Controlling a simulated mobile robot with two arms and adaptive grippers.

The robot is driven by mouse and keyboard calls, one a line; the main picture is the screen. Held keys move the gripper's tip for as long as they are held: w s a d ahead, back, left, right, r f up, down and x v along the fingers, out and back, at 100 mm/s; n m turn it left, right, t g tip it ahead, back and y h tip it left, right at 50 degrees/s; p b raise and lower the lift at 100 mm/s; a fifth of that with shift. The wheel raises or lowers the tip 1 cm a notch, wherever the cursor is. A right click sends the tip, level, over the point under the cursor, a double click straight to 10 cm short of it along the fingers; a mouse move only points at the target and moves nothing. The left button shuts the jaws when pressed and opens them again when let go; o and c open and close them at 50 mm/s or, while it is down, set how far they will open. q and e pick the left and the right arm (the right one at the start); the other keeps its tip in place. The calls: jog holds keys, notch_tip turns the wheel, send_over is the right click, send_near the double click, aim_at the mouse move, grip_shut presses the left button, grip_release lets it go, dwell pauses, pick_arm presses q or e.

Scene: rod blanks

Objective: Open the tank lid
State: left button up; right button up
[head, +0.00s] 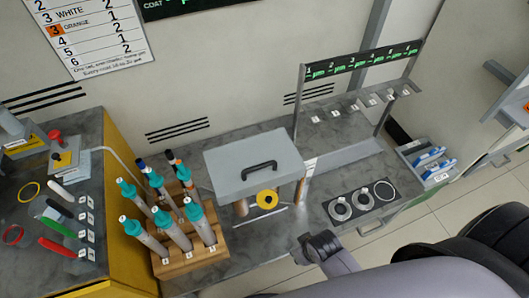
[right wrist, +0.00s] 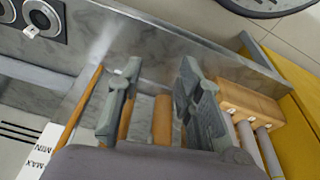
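My right gripper (head: 303,250) is below and right of the lid, apart from the handle. In the right wrist view its two fingers (right wrist: 156,100) stand apart, with a brown upright (right wrist: 163,118) showing between or beyond them; I see no contact. My left gripper is not in view.
A wooden rack (head: 190,262) with several teal-capped rods stands left of the tank. A plate with round holders (head: 361,201) is at the right, before a display stand (head: 300,100). The yellow-sided bench (head: 128,210) is at far left. Floor (head: 470,195) is clear at right.

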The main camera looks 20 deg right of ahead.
notch_tip(320, 180, up, 14)
jog(key=w+p, duration=0.1)
jog(key=p, duration=0.1)
notch_tip(320, 180, up, 20)
jog(key=n+y+p, duration=0.2)
jog(key=n+y, duration=0.2)
jog(key=n, duration=1.3)
send_over(262, 165)
jog(key=s+d, duration=0.3)
jog(key=d, duration=0.5)
jog(key=shift+g, duration=0.3)
jog(key=x, duration=0.5)
jog(key=p+x, duration=0.1)
jog(key=x, duration=0.5)
jog(key=a+p+x, duration=0.1)
jog(key=x, duration=0.5)
jog(key=shift+a, duration=0.1)
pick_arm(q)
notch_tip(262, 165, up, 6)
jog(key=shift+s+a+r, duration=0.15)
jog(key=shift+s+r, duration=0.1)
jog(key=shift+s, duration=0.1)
pick_arm(e)
jog(key=shift+c, duration=0.5)
grip_shut()
